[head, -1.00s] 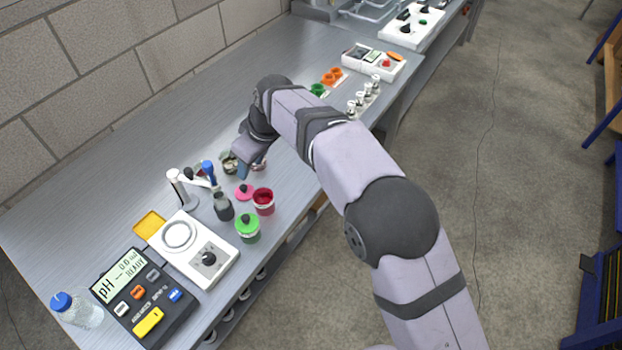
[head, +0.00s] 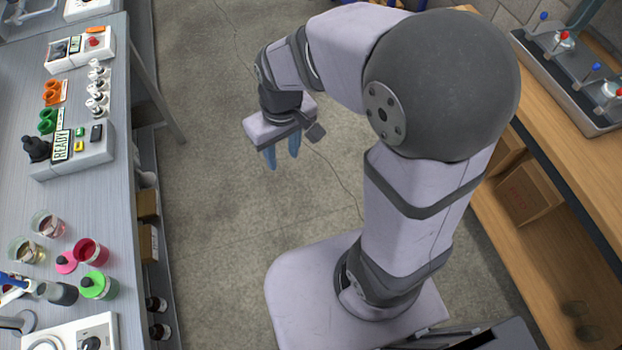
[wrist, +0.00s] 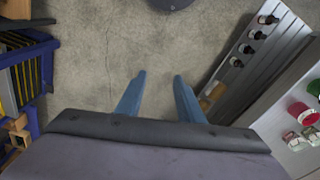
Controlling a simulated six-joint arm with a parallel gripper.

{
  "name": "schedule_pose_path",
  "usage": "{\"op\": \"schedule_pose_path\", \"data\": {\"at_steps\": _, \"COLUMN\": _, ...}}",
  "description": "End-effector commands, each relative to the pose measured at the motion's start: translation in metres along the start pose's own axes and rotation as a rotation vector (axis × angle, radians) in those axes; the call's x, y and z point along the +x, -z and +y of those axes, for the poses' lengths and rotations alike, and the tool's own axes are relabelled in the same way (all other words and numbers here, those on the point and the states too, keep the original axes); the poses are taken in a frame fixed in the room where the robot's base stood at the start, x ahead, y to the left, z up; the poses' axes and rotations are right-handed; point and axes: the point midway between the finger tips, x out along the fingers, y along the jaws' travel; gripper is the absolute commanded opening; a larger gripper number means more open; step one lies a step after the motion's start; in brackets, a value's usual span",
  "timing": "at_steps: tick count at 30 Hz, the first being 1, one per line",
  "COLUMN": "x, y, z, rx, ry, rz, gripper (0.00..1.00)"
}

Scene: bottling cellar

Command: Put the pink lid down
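The pink lid (head: 66,262) lies on the grey bench, dark knob up, just left of an uncovered jar of red contents (head: 90,250). Nothing holds it. My gripper (head: 282,156) is out over the floor, right of the bench and well away from the lid. In the wrist view its blue fingers (wrist: 158,97) are spread with only bare floor between them. The red jar (wrist: 302,115) shows at the right edge there; I cannot make out the pink lid in that view.
A green-lidded jar (head: 98,285), a dark bottle (head: 57,293) and glass beakers (head: 47,223) stand close around the lid. A meter (head: 72,150) is farther back on the bench. A wooden bench (head: 545,120) is at the right.

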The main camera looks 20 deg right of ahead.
Motion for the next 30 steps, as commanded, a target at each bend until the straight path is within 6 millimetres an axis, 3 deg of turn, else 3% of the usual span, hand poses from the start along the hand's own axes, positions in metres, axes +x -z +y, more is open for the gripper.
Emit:
{"op": "schedule_pose_path", "data": {"at_steps": 1, "x": 0.002, "y": -0.024, "z": 0.015, "rx": 0.069, "ry": -0.009, "rz": -0.013, "gripper": 0.34}}
{"op": "schedule_pose_path", "data": {"at_steps": 3, "x": 0.006, "y": -0.050, "z": 0.027, "rx": 0.144, "ry": -0.018, "rz": -0.030, "gripper": 0.34}}
{"op": "schedule_pose_path", "data": {"at_steps": 9, "x": 0.014, "y": -0.095, "z": 0.042, "rx": 0.265, "ry": -0.032, "rz": -0.059, "gripper": 0.34}}
{"op": "schedule_pose_path", "data": {"at_steps": 14, "x": 0.015, "y": -0.103, "z": 0.043, "rx": 0.287, "ry": -0.035, "rz": -0.065, "gripper": 0.34}}
{"op": "schedule_pose_path", "data": {"at_steps": 30, "x": 0.010, "y": -0.102, "z": 0.043, "rx": 0.284, "ry": -0.034, "rz": -0.066, "gripper": 0.34}}
